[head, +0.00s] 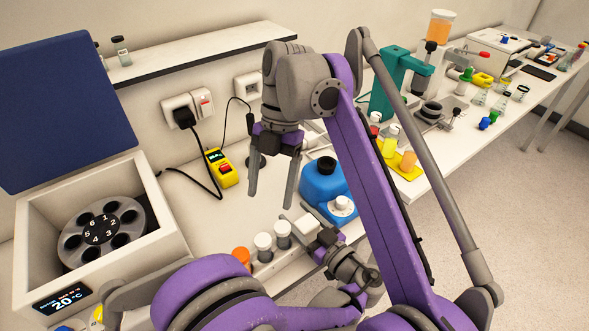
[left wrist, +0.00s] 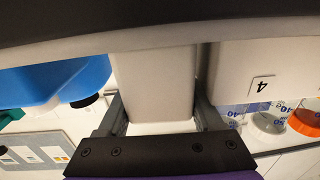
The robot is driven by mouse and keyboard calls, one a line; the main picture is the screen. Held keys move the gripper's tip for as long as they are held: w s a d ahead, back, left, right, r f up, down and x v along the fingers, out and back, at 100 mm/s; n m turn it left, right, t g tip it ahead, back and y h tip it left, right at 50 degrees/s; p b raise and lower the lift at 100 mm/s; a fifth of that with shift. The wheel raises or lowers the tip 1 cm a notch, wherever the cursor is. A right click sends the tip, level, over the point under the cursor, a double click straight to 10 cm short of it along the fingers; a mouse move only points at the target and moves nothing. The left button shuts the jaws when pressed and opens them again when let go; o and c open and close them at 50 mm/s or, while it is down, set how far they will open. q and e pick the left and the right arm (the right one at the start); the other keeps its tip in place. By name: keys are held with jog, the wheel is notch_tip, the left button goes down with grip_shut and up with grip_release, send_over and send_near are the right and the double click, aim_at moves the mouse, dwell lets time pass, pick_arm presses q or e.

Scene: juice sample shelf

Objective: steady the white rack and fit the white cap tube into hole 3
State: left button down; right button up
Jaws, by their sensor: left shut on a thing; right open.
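My left gripper (head: 305,228) is shut on a white block-like part of the white rack; the left wrist view shows this part (left wrist: 155,85) between the fingers. A wider white face beside it bears a label "4" (left wrist: 262,85). In the head view, two white cap tubes (head: 263,241) (head: 282,228) stand in a row with an orange cap tube (head: 241,254), left of the left gripper. My purple arm hides part of the row. Hole 3 cannot be made out. My right gripper (head: 272,186) is open and empty, pointing down above the bench behind the row.
A yellow device (head: 222,169) with a cable lies at the back. An open centrifuge (head: 104,231) stands left. Yellow and red-capped containers (head: 390,140) stand on the right. Bench between device and row is clear.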

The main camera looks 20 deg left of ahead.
aim_at(313, 231)
dwell(0.4)
pick_arm(q)
grip_release()
jog(key=v, duration=0.7)
jog(key=shift+s+d, duration=0.1)
jog(key=shift+d, duration=0.15)
